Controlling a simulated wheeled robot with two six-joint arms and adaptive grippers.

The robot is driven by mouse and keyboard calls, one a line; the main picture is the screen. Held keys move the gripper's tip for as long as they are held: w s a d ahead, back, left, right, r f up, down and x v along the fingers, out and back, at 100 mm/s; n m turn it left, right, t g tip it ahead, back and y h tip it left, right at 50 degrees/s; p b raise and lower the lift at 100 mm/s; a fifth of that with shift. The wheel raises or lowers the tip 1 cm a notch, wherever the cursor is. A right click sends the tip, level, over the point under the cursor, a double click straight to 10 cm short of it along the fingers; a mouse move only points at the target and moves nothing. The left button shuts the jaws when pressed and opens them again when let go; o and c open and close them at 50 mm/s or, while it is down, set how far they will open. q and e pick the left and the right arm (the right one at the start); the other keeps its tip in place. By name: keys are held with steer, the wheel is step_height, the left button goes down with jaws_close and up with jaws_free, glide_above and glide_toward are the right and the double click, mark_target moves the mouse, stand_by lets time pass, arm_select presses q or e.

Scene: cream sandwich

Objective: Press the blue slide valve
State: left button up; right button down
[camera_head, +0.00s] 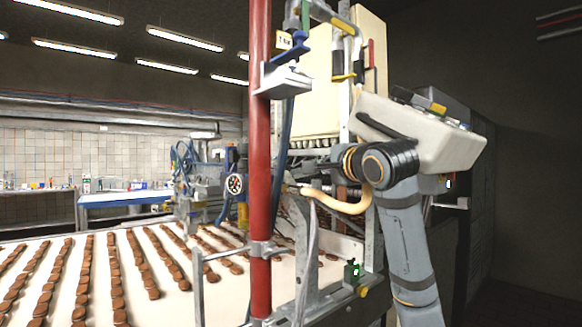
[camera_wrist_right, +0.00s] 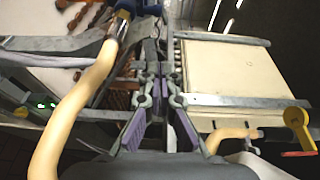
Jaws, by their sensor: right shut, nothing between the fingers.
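In the wrist view, a dark blue fitting (camera_wrist_right: 124,7) sits at the end of a yellow hose. I cannot tell which of these is the blue slide valve. My right gripper (camera_wrist_right: 162,75) is shut and empty, its fingers pointing up the wrist view toward metal parts of the machine. In the head view the gripper is mostly hidden among the machine parts. My left gripper is not in view.
The yellow hose (camera_head: 338,205) curves below my right wrist and runs close along the gripper's left in the wrist view. A red post (camera_head: 261,140) stands upright left of my arm. A conveyor (camera_head: 60,262) carries rows of brown biscuits. A cream panel (camera_wrist_right: 225,75) lies right of the fingers.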

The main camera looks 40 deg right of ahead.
steer(key=p+x, duration=0.3)
steer(key=x, duration=0.5)
steer(key=shift+a, duration=0.1)
steer(key=w, duration=0.1)
steer(key=w+p, duration=0.1)
steer(key=w, duration=0.1)
steer(key=w+a+p, duration=0.1)
steer(key=w, duration=0.1)
steer(key=shift+w+f, duration=0.2)
steer(key=shift+f, duration=0.05)
steer(key=shift+w+a, duration=0.25)
steer(key=shift+w, duration=0.05)
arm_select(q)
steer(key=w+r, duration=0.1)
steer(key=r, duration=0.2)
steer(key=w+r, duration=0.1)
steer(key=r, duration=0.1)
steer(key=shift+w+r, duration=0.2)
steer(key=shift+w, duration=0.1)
arm_select(e)
steer(key=shift+d+f, duration=0.1)
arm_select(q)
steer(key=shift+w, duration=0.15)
